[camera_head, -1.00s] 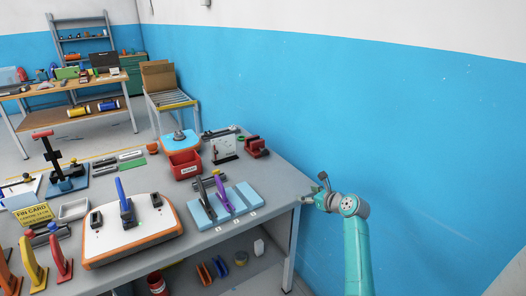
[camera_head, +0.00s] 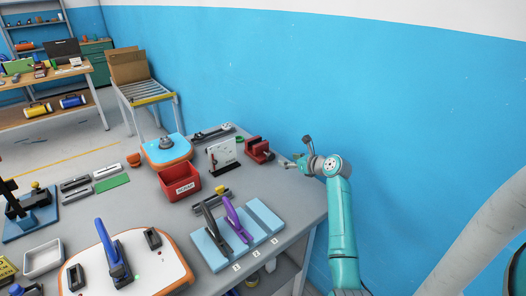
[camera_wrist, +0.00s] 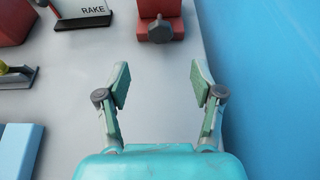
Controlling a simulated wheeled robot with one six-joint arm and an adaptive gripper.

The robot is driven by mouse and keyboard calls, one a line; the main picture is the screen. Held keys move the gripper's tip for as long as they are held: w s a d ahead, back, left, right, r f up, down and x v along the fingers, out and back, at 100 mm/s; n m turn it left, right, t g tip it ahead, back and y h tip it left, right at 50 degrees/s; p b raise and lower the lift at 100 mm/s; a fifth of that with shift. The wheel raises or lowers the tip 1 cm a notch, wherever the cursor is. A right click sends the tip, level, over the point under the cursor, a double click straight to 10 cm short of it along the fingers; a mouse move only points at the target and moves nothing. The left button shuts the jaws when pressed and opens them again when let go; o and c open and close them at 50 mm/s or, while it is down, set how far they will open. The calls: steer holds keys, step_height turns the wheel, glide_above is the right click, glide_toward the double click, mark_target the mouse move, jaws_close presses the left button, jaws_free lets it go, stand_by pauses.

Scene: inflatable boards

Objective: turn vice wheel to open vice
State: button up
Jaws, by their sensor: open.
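The red vice (camera_head: 258,149) stands near the right edge of the workbench, by the blue wall. In the wrist view the vice (camera_wrist: 160,8) is at the top, with its grey wheel (camera_wrist: 161,30) facing my gripper. Whether the vice jaws are apart cannot be seen. My gripper (camera_wrist: 157,80) is open and empty, its two fingers spread wide below the wheel and apart from it. In the head view my gripper (camera_head: 293,160) is to the right of the vice, near the bench's right edge.
A red bin (camera_head: 179,183) and a white sign board (camera_head: 222,156) stand left of the vice. A light blue rack (camera_head: 262,222) with dark and purple tools lies at the front. The grey bench top (camera_wrist: 90,100) is clear before the vice.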

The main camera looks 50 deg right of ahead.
mark_target(272, 156)
steer(key=shift+w+d+f, duration=0.15)
steer(key=shift+w+d, duration=0.05)
steer(key=shift+w, duration=0.45)
steer(key=x, duration=1)
steer(key=c, duration=1.1)
